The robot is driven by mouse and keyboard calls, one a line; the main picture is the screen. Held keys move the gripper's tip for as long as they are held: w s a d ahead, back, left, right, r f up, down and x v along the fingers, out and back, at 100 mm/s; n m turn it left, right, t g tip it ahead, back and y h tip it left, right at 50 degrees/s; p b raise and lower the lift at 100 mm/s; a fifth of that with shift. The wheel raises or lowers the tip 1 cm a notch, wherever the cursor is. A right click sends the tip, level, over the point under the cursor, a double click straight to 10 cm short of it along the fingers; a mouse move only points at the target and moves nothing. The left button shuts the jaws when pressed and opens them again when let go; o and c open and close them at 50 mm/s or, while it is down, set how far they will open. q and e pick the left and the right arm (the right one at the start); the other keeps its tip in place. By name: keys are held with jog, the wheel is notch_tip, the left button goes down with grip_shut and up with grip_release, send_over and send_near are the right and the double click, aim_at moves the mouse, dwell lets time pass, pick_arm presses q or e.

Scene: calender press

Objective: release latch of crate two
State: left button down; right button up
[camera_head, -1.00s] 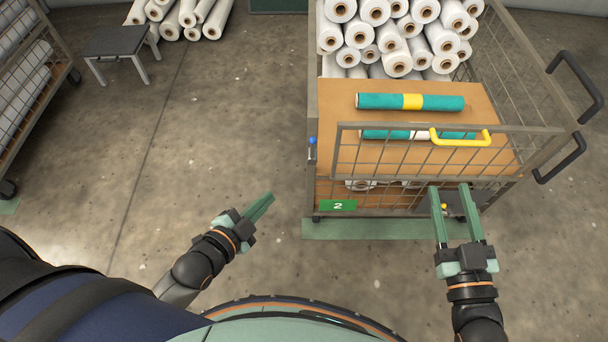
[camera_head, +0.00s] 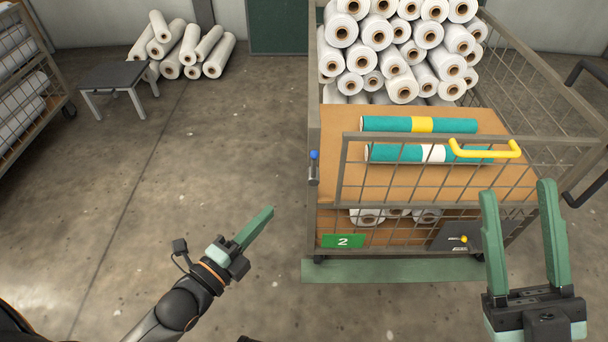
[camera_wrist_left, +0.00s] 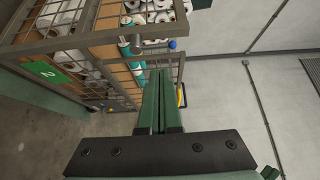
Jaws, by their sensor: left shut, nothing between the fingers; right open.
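Crate two is a wire-mesh cart (camera_head: 343,190) with a green plate (camera_head: 343,241) marked 2 at its lower front left. A small latch with a grey barrel and blue knob (camera_head: 314,156) sits on its left front post; the blue knob also shows beyond my fingers in the left wrist view (camera_wrist_left: 172,44). A yellow handle (camera_head: 484,151) is on the hinged front panel's top rail. My left gripper (camera_head: 268,212) is shut and empty, left of the crate and apart from the latch. My right gripper (camera_head: 517,190) is open and empty before the crate's right front.
Teal rolls (camera_head: 418,124) lie on the crate's brown board, with white rolls stacked behind. A dark plate with a yellow knob (camera_head: 463,239) is at the lower right front. A grey stool (camera_head: 113,78) and a rack (camera_head: 35,95) stand far left. The floor left of the crate is clear.

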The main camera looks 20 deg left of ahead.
aim_at(312, 165)
pick_arm(q)
jog(key=b+x, duration=0.4)
jog(key=x, duration=1)
jog(key=shift+f, duration=0.1)
pick_arm(e)
jog(key=f, duration=0.4)
jog(key=shift+w+a+f, duration=0.1)
jog(key=shift+a+f, duration=0.1)
jog(key=shift+f, duration=0.15)
jog(key=shift+m, duration=0.3)
